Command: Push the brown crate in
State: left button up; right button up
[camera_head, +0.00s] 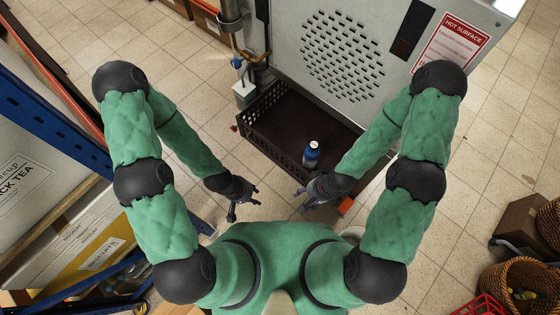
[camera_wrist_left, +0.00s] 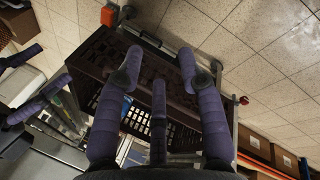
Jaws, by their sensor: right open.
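The dark brown crate (camera_head: 262,104) with slotted walls sits low under the grey perforated machine (camera_head: 345,60), its near part sticking out. A blue jar with a white lid (camera_head: 310,154) stands inside it. My left gripper (camera_head: 247,200) has its fingers spread and empty, in front of the crate's near side and apart from it. In the left wrist view, its open fingers (camera_wrist_left: 160,75) overlap the crate (camera_wrist_left: 95,58), and part of the blue jar (camera_wrist_left: 125,105) shows. My right gripper (camera_head: 304,198) is open and empty near the crate's near right corner.
A blue-framed shelf (camera_head: 60,125) with boxes stands at left. An orange block (camera_head: 346,205) is at the crate's right corner. Wicker baskets (camera_head: 510,275) and a red basket (camera_head: 482,307) are at lower right. Tiled floor is clear left of the crate.

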pick_arm(q)
jog(key=shift+w, duration=0.1)
jog(key=c, duration=0.5)
jog(key=shift+w+m, duration=0.2)
jog(key=shift+m, duration=0.2)
grip_shut()
jog(key=m+t+h+b, duration=0.2)
jog(key=m+t+b, duration=0.5)
jog(key=m+b, duration=1.45)
send_near(287, 170)
jog(key=w+d+f+m+p, duration=0.1)
jog(key=w+d+f+m, duration=0.1)
jog(key=m, duration=0.1)
jog(key=w+d+f+m+p, duration=0.1)
jog(key=w+d+f+m, duration=0.1)
jog(key=m, duration=0.1)
jog(key=shift+w+d+m+p, duration=0.25)
jog(key=shift+w+d+p, duration=0.05)
jog(key=shift+d, duration=0.1)
jog(key=shift+x, duration=0.8)
